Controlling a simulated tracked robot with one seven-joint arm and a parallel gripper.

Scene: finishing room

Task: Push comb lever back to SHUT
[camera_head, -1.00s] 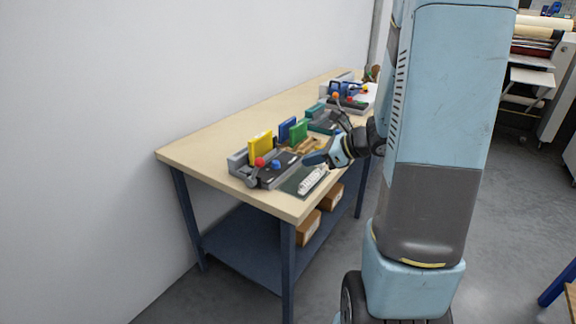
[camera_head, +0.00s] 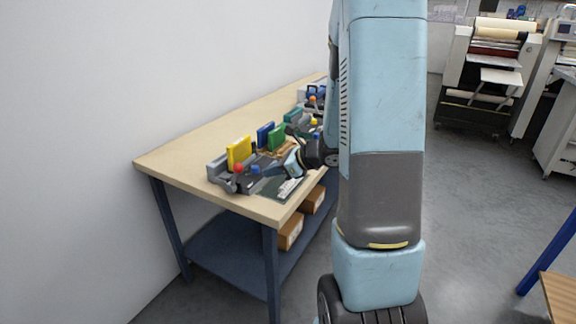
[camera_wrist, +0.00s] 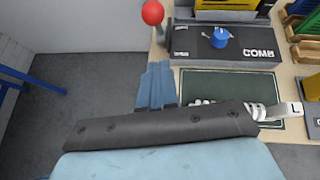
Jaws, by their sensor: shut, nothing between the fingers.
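The grey machine marked COMB (camera_wrist: 254,53) fills the upper right of the wrist view, with a lever tipped by a red ball (camera_wrist: 152,13) at its left end and a blue knob (camera_wrist: 221,38) on top. In the head view the red ball (camera_head: 239,168) and blue knob (camera_head: 255,170) show at the table's near end. My gripper (camera_wrist: 157,75) is shut and empty. Its fingertips are below and apart from the red ball in the wrist view. In the head view my gripper (camera_head: 268,172) is just right of the blue knob. SHUT lettering is not readable.
A dark green mat (camera_wrist: 212,84) with a white comb strip (camera_wrist: 262,110) lies in front of the machine. The table's left part is clear.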

